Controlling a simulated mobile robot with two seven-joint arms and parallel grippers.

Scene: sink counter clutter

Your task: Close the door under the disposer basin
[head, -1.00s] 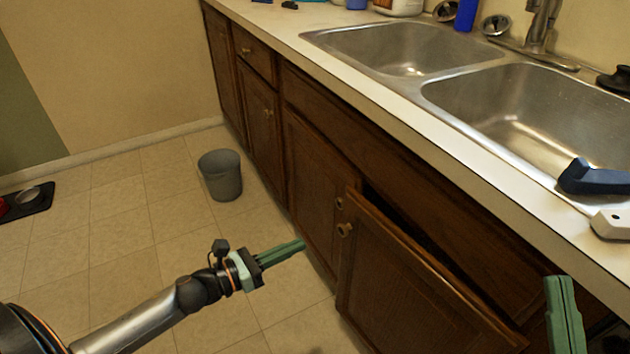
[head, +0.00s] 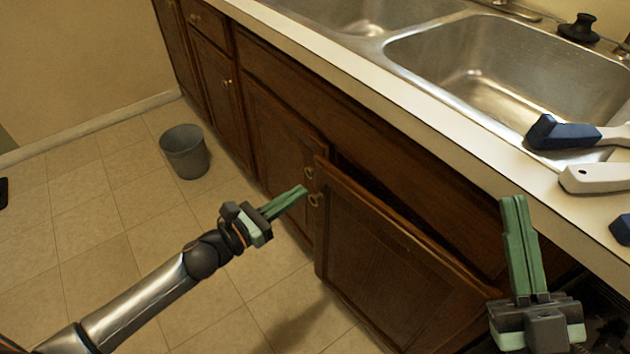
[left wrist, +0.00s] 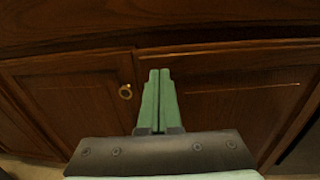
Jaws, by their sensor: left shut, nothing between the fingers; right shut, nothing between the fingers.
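My right gripper (head: 514,200) is shut and empty, in front of the counter edge at the door's right end.
A neighbouring closed door (head: 275,145) is left of the open one. A grey bin (head: 185,151) stands on the tiled floor. A blue-headed brush (head: 560,134) and a white-handled tool (head: 595,178) lie by the basin.

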